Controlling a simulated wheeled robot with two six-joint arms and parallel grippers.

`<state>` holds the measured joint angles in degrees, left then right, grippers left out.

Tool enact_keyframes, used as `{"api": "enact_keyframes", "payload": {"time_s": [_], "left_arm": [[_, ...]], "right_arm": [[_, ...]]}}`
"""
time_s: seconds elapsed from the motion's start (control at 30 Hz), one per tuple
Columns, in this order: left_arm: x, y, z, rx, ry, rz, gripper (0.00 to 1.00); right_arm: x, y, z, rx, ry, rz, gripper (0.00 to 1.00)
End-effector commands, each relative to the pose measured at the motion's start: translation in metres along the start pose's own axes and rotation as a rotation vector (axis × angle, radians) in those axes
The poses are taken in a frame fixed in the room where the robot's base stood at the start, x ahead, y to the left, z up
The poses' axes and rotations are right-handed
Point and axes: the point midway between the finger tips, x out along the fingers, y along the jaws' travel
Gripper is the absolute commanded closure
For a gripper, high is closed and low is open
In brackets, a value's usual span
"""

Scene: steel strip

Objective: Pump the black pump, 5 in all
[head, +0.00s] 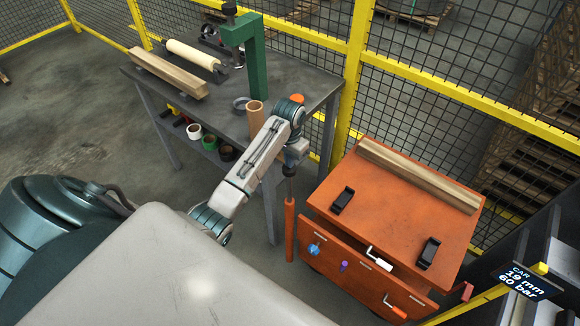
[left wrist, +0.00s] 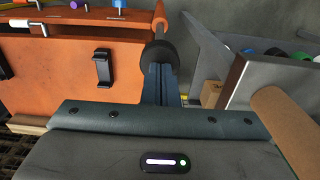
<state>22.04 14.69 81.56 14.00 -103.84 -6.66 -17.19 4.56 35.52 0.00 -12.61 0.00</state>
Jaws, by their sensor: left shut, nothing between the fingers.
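The pump stands upright beside the orange cabinet, with an orange-red barrel (head: 289,230), a thin rod and a dark knob on top. My right gripper is in neither view.
The orange cabinet (head: 400,195) stands right of the pump, carrying a wooden beam (head: 420,176) and two black holders. A grey workbench (head: 300,84) with a green press (head: 252,50) is behind. A sign (head: 527,280) reads "CAR 19 mm 60 bar". Yellow-framed mesh fencing closes the back.

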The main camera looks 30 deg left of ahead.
Motion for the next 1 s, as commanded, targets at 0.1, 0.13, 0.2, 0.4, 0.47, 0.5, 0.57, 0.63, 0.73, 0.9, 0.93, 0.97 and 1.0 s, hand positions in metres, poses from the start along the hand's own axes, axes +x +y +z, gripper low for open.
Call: {"api": "enact_keyframes", "payload": {"time_s": [0.1,0.13,0.2,0.4,0.47,0.5,0.57,0.63,0.73,0.9,0.93,0.97,1.0], "left_arm": [[0.0,0.0,0.0,0.0,0.0,0.0,1.0],[0.0,0.0,0.0,0.0,0.0,0.0,1.0],[0.0,0.0,0.0,0.0,0.0,0.0,1.0],[0.0,0.0,0.0,0.0,0.0,0.0,1.0],[0.001,0.0,0.0,0.0,-0.001,0.0,1.0],[0.004,0.0,0.0,0.0,-0.001,0.001,1.0],[0.01,0.0,0.0,0.0,-0.002,0.001,1.0],[0.019,0.0,0.001,0.0,-0.003,0.001,1.0],[0.031,0.001,0.001,0.001,-0.003,0.001,1.0],[0.052,0.001,0.001,0.001,-0.004,0.002,1.0],[0.056,0.001,0.001,0.001,-0.004,0.002,1.0],[0.06,0.001,0.001,0.001,-0.004,0.002,1.0],[0.059,0.001,0.001,0.001,-0.002,0.001,1.0]], "right_arm": [[0.0,0.0,0.0,0.0,0.0,0.0,0.64],[0.0,0.0,0.0,0.0,0.0,0.0,0.64],[0.0,0.0,0.0,0.0,0.0,0.0,0.64],[0.0,0.0,0.0,0.0,0.0,0.0,0.64],[0.001,0.0,0.0,0.0,0.0,0.0,0.64],[0.002,0.0,0.0,0.0,0.0,0.0,0.64],[0.004,0.0,0.0,0.0,0.0,0.0,0.64],[0.007,-0.001,0.001,0.0,0.0,0.0,0.64],[0.011,-0.001,0.001,0.0,0.0,0.0,0.64],[0.018,-0.002,0.002,0.0,0.0,0.0,0.64],[0.019,-0.002,0.002,0.0,0.0,0.0,0.64],[0.021,-0.002,0.002,0.0,0.0,0.0,0.64],[0.019,-0.002,0.002,0.0,0.0,0.0,0.64]]}}
